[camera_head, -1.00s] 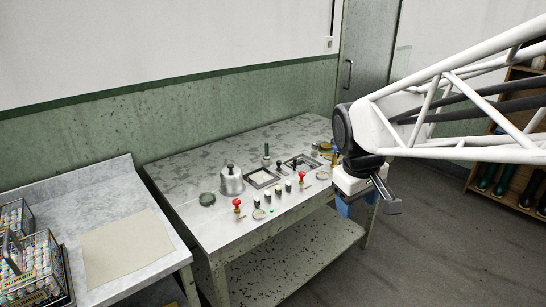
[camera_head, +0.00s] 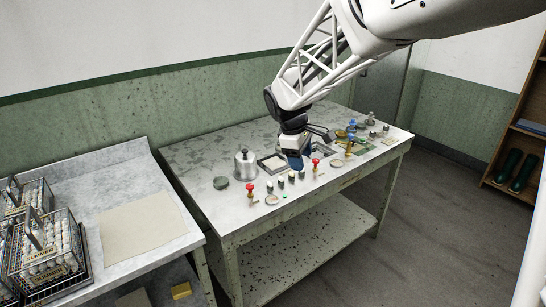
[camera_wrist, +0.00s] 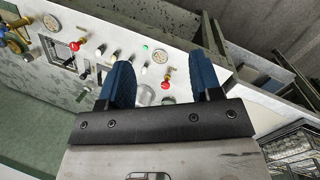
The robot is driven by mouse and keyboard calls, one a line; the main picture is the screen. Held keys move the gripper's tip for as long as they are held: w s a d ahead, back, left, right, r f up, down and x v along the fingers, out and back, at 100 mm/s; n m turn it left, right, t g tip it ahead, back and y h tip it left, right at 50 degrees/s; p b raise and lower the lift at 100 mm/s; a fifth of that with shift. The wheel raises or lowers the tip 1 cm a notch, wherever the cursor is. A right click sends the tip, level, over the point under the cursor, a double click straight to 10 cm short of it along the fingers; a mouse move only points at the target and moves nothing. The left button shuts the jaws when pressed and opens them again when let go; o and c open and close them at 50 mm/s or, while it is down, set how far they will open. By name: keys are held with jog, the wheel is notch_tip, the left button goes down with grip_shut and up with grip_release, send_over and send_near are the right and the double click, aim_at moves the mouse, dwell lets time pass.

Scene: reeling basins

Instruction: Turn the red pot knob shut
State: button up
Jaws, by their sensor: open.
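Two red-topped knobs stand on the front of the metal bench. The left red knob (camera_head: 249,188) shows in the wrist view (camera_wrist: 166,74), between and beyond my fingers. The right red knob (camera_head: 315,163) also shows in the wrist view (camera_wrist: 76,45), left of my fingers. I cannot tell which one is the pot knob. My gripper (camera_head: 297,161) hangs over the bench, close behind the right knob in the head view. In the wrist view my gripper (camera_wrist: 162,66) has its two blue fingers apart with nothing held. Whether each knob is turned open or shut is too small to tell.
A lidded metal pot (camera_head: 244,167), a green round piece (camera_head: 221,183), small dark knobs, a green light (camera_head: 285,197) and pale gauges crowd the bench (camera_head: 335,187). A yellow valve (camera_head: 350,146) and bottles stand right. Wire baskets (camera_head: 45,250) sit on the left table.

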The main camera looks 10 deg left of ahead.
jog(key=w+a+f+n+h, duration=0.1)
jog(key=w+a+f+n, duration=0.1)
jog(key=w+a+f, duration=0.3)
jog(key=w+a+f+n, duration=0.2)
jog(key=a, duration=0.4)
jog(key=n, duration=0.4)
send_near(249, 185)
jog(key=f, duration=0.1)
jog(key=shift+s+f+t+h, duration=0.15)
jog(key=shift+s+t+h, duration=0.15)
jog(key=shift+x, duration=3.9)
jog(key=shift+c, duration=0.4)
jog(key=c, duration=0.8)
jog(key=shift+c, duration=0.2)
